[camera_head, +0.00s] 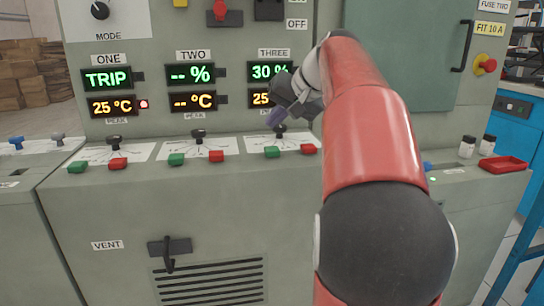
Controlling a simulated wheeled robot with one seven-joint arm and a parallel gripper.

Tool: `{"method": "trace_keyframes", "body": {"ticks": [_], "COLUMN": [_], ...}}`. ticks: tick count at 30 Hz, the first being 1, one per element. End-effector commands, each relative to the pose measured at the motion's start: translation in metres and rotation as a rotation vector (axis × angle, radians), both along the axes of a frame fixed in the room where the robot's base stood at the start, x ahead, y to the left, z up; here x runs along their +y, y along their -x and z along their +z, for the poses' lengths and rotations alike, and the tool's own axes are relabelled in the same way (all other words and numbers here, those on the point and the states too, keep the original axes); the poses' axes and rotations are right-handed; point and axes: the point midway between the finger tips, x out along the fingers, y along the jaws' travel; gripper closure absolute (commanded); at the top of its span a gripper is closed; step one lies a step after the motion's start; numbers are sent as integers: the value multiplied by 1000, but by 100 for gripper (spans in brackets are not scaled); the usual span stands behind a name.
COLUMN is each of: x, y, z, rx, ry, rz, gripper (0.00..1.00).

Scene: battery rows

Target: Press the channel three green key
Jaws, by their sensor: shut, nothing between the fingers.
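The channel three green key (272,152) sits on the sloping ledge of the grey cabinet, left of a red key (309,149). Above it a black selector lever (281,131) stands on a white plate, below the THREE displays. The upper display (269,71) reads 30 %; the lower one is partly hidden by my gripper. My red arm reaches in from the lower right. My gripper (274,118) is shut and empty, pointing down and left above the ledge, near the lever and apart from the green key.
Channel one has a green key (77,167) and a red key (117,163); channel two has a green key (176,159) and a red key (216,156). Their levers stand behind them.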

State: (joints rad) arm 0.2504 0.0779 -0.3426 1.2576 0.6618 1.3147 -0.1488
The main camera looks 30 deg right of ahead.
Motion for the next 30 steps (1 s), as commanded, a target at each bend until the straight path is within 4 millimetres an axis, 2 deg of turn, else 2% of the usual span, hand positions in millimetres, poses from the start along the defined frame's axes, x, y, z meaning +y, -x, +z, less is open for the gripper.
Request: {"method": "trace_keyframes", "body": {"ticks": [1, 9, 30], "x": [0, 0, 0], "y": [0, 0, 0], "z": [-16, -35, -36], "rx": [1, 1, 1], "ry": [0, -2, -2], "rz": [1, 1, 0], "gripper": [100, 100, 100]}}
